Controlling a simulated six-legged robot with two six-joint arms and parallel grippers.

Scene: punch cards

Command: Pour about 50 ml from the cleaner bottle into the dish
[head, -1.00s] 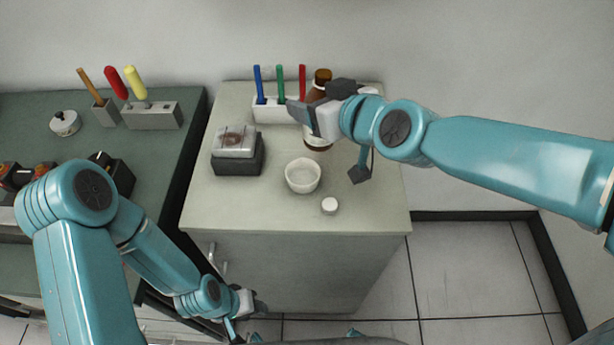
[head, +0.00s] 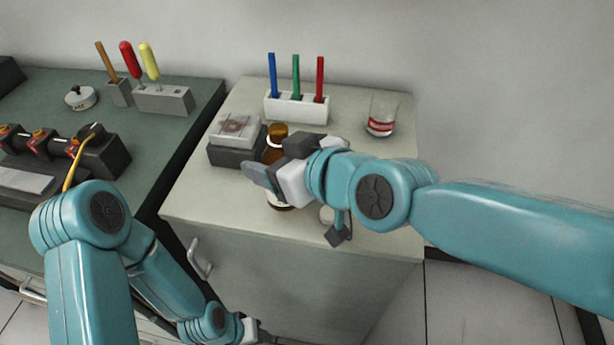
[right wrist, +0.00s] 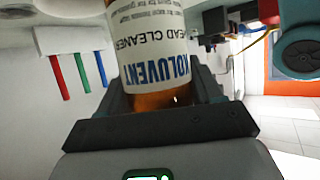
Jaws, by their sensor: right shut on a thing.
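The brown cleaner bottle (head: 277,133) is held close to upright over the grey cabinet top, its brown top uncapped. Its white label with blue print shows upside down in the right wrist view (right wrist: 140,45), which is itself inverted. My right gripper (head: 268,178) is shut around the bottle's body. The dish is not clearly visible; my right gripper and wrist cover the area around it. A pale edge shows above the wrist, but I cannot tell what it is. My left gripper (head: 258,331) is low at the bottom edge, away from the bottle, its jaws unclear.
A white holder (head: 297,108) with blue, green and red pens stands at the back. A glass with a red label (head: 382,115) stands at back right. A dark box with a pale top (head: 235,135) is left of the bottle. The cabinet's front left is clear.

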